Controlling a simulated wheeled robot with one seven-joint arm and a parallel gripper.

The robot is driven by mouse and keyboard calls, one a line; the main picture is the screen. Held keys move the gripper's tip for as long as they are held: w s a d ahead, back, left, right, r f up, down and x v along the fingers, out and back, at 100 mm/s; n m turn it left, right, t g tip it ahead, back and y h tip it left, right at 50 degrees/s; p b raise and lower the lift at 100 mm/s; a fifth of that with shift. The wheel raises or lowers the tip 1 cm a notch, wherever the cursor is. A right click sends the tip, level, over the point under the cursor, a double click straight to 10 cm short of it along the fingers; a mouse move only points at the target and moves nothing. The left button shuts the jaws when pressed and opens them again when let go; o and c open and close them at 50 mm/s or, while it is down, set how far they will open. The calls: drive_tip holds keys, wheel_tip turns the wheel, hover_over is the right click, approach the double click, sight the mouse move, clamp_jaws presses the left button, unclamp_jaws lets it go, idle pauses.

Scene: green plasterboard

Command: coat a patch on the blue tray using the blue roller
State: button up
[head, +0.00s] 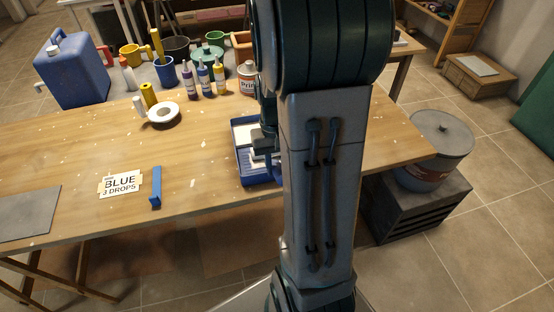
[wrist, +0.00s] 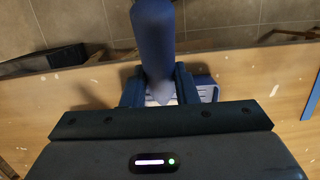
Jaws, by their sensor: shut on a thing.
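The blue tray (head: 240,150) lies near the front edge of the table, partly hidden behind my arm. Pale areas show inside it. In the wrist view, part of the tray (wrist: 208,84) shows beyond the fingers. My gripper (wrist: 160,92) is shut on a tapered blue handle, which looks like that of the blue roller (wrist: 154,38). The handle points toward the table's front edge in the wrist view. In the head view, my gripper (head: 264,142) is over the tray, mostly hidden by my arm. The roller's head is hidden, so I cannot tell whether it touches the tray.
A card reading "BLUE 3 DROPS" (head: 121,184) and a small blue block (head: 155,187) are left of the tray. A grey sheet (head: 28,213) lies farther left. The table's middle is clear.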

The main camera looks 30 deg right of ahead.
drive_tip(key=shift+s+a+r, duration=0.1)
drive_tip(key=shift+s+a, duration=0.1)
drive_tip(key=shift+s, duration=0.45)
drive_tip(key=shift+s+a+r, duration=0.1)
drive_tip(key=shift+s+a, duration=0.1)
drive_tip(key=shift+s, duration=0.45)
drive_tip(key=shift+s+a+r, duration=0.1)
drive_tip(key=shift+s+a, duration=0.1)
drive_tip(key=shift+s, duration=0.45)
drive_tip(key=shift+s+a, duration=0.25)
drive_tip(key=shift+s, duration=0.5)
drive_tip(key=shift+r+p, duration=0.1)
drive_tip(key=shift+p, duration=0.2)
drive_tip(key=r+p, duration=0.3)
drive_tip(key=r, duration=0.1)
drive_tip(key=w+r+p, duration=0.1)
drive_tip(key=r+p, duration=0.1)
drive_tip(key=r, duration=0.1)
drive_tip(key=shift+d+p, duration=0.15)
drive_tip(key=shift+p, duration=0.15)
drive_tip(key=shift+f, duration=0.15)
